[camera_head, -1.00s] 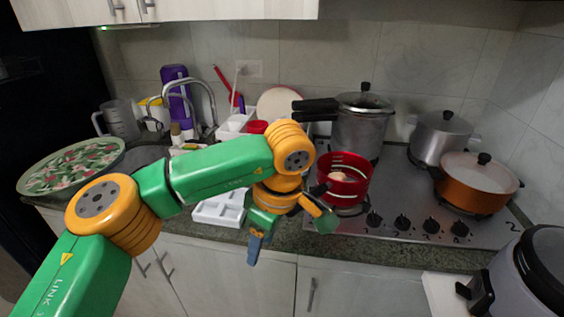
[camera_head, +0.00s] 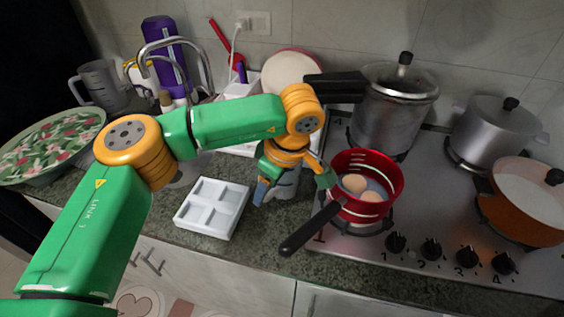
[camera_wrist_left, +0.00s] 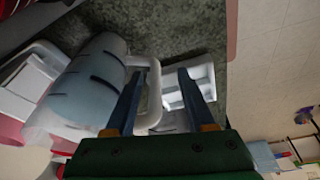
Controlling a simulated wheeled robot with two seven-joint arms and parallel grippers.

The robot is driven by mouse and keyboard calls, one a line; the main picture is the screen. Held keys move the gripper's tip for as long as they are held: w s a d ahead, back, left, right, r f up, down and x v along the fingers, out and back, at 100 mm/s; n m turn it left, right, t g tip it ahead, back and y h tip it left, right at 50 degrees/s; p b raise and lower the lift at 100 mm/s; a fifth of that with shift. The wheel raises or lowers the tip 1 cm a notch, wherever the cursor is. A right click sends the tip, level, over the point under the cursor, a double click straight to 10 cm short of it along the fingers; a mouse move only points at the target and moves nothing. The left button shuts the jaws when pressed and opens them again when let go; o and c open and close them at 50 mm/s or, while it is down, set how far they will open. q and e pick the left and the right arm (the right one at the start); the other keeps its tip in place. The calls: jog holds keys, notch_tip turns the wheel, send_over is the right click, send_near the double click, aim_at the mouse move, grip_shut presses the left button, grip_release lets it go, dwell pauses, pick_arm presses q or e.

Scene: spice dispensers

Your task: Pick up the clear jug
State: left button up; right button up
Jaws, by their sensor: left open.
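A clear grey jug (camera_wrist_left: 88,88) with dark measuring marks and a pale loop handle (camera_wrist_left: 154,92) shows in the left wrist view. The handle lies between the two blue fingers of my left gripper (camera_wrist_left: 160,74), which is open. In the head view this jug (camera_head: 286,187) is mostly hidden behind my left gripper (camera_head: 290,182), on the counter between the white tray and the red pot. I cannot tell whether the fingers touch the handle. Another grey see-through jug (camera_head: 101,84) stands at the back left, far from the gripper. My right gripper is not in view.
A white compartment tray (camera_head: 231,229) lies just left of the gripper. A red pot (camera_head: 353,214) holding eggs is close on the right, its black handle (camera_head: 310,229) reaching over the front counter. Steel pots (camera_head: 390,112) stand behind on the stove. A faucet (camera_head: 172,42) is at the back.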

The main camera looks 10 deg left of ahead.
aim_at(266, 202)
pick_arm(q)
jog(key=x, duration=0.2)
jog(key=shift+w+a+f, duration=0.2)
jog(key=shift+w+f, duration=0.35)
jog(key=shift+f, duration=0.15)
jog(key=shift+s+r, duration=0.15)
jog(key=shift+s, duration=0.05)
jog(key=c, duration=0.8)
grip_shut()
jog(key=shift+w, duration=0.1)
